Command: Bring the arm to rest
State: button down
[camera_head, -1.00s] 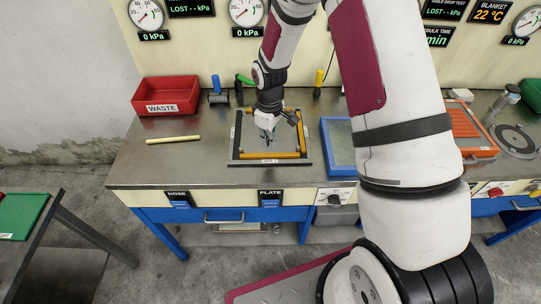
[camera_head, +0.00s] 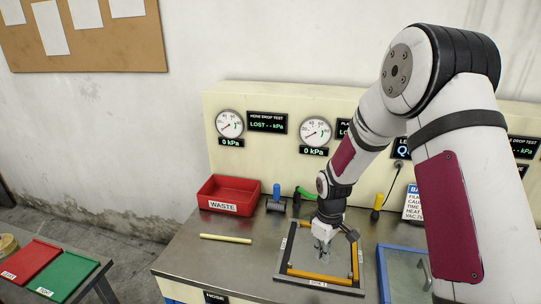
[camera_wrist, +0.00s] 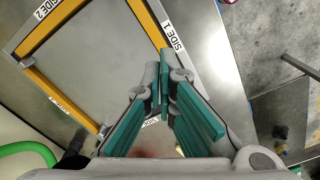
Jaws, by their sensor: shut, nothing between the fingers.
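My gripper (camera_head: 322,248) hangs fingers down over the plate (camera_head: 300,255) on the workbench, and its fingers are together with nothing between them. The wrist view shows the green-padded fingers (camera_wrist: 164,88) meeting above the plate. The plate has yellow strips (camera_head: 318,278) along its edges and labels such as SIDE 1 (camera_wrist: 174,36) and SIDE 2. The gap between fingertips and plate is hard to judge. My arm is bent, with its elbow high at the right of the head view.
The red waste bin (camera_head: 229,193), a blue-handled roller (camera_head: 276,198) and a pale yellow stick (camera_head: 226,238) lie to the left. A blue-framed tray (camera_head: 402,270) stands right of the plate. Gauges (camera_head: 315,132) line the panel behind. Red and green trays (camera_head: 68,277) lie on a side table.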

jog(key=s+r+m+t, duration=0.15)
jog(key=s+r, duration=0.25)
jog(key=r, duration=0.7)
jog(key=s+r+m+t, duration=0.1)
jog(key=s+r+m, duration=0.15)
jog(key=r, duration=0.75)
jog(key=s+r+m+t, duration=0.1)
jog(key=s+r+m, duration=0.1)
jog(key=s+r, duration=0.3)
jog(key=s+r+m+t+b, duration=0.1)
jog(key=s+r, duration=0.4)
jog(key=s, duration=0.8)
jog(key=shift+s+m+t, duration=0.3)
jog(key=shift+m+t, duration=0.25)
jog(key=shift+m, duration=0.05)
